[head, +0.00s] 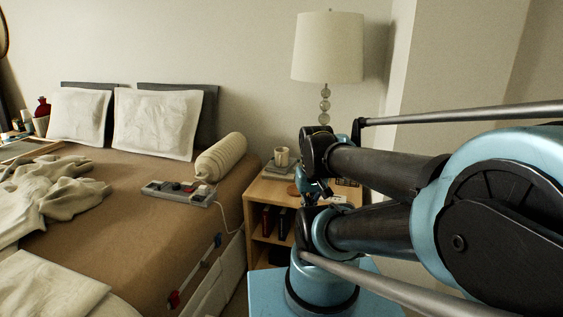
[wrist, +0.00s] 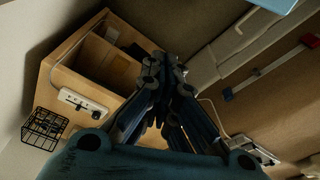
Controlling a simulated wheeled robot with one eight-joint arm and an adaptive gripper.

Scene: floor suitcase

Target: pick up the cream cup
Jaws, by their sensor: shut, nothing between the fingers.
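The cream cup (head: 281,156) stands upright on a grey book-like stack (head: 283,171) on the wooden nightstand (head: 268,192), below the lamp. I cannot make out the cup in the wrist view. My gripper (wrist: 163,66) is shut and empty, its fingers together at the middle of the wrist view, with the nightstand (wrist: 92,60) beyond and to the left. In the head view my arm covers the right side of the nightstand, and the fingers are hard to make out among the dark arm parts there.
The lamp (head: 327,50) stands behind my arm. The bed (head: 130,190) fills the left, with a grey control box (head: 181,192) and a cream ribbed cylinder (head: 221,157) near its edge. A black wire basket (wrist: 42,128) shows in the wrist view.

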